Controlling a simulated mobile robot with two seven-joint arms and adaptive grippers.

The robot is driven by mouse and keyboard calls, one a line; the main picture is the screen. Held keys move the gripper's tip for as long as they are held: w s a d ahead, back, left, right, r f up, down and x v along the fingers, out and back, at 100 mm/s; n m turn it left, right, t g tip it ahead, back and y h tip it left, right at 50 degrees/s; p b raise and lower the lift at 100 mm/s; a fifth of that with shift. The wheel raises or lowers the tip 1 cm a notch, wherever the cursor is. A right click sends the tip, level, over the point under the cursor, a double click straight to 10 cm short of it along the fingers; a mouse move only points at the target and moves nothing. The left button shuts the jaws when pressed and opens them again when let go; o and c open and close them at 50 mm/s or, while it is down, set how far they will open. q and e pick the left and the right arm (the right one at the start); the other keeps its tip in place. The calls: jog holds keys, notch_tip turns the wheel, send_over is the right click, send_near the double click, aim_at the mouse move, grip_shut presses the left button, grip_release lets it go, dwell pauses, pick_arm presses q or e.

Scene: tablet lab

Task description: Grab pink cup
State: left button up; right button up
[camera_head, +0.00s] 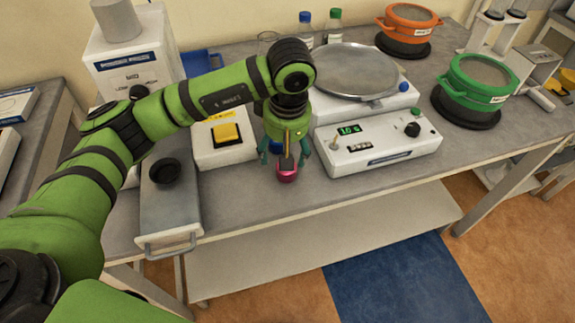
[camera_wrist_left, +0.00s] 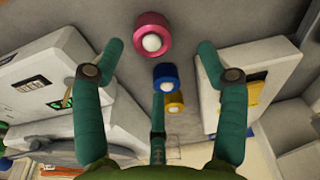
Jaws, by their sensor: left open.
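The pink cup (camera_head: 287,174) stands near the front edge of the grey bench, just under my left gripper (camera_head: 285,157). In the left wrist view the pink cup (camera_wrist_left: 140,24) is at the top, with something round and white in its mouth. My left gripper (camera_wrist_left: 159,50) is open, its teal fingers spread wide and nothing held between them. The pink cup shows just beyond the fingertips in that view. A blue cup (camera_wrist_left: 157,78) and a yellow cup (camera_wrist_left: 174,108) stand in line behind it. In the head view the gripper mostly hides these two.
A white control box (camera_head: 378,150) with a green display stands to the right of the gripper. A white box with a yellow button (camera_head: 226,133) stands to the left. A metal plate (camera_head: 360,72) lies behind.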

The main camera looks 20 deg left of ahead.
pick_arm(q)
jog(key=f, duration=0.1)
jog(key=f+p, duration=0.1)
jog(key=f, duration=0.1)
jog(key=f+p, duration=0.1)
jog(key=shift+w+d+f, duration=0.2)
jog(key=shift+w+f, duration=0.1)
jog(key=shift+w+f+p, duration=0.1)
jog(key=shift+f+p, duration=0.2)
jog(key=shift+f, duration=0.25)
jog(key=c, duration=1.3)
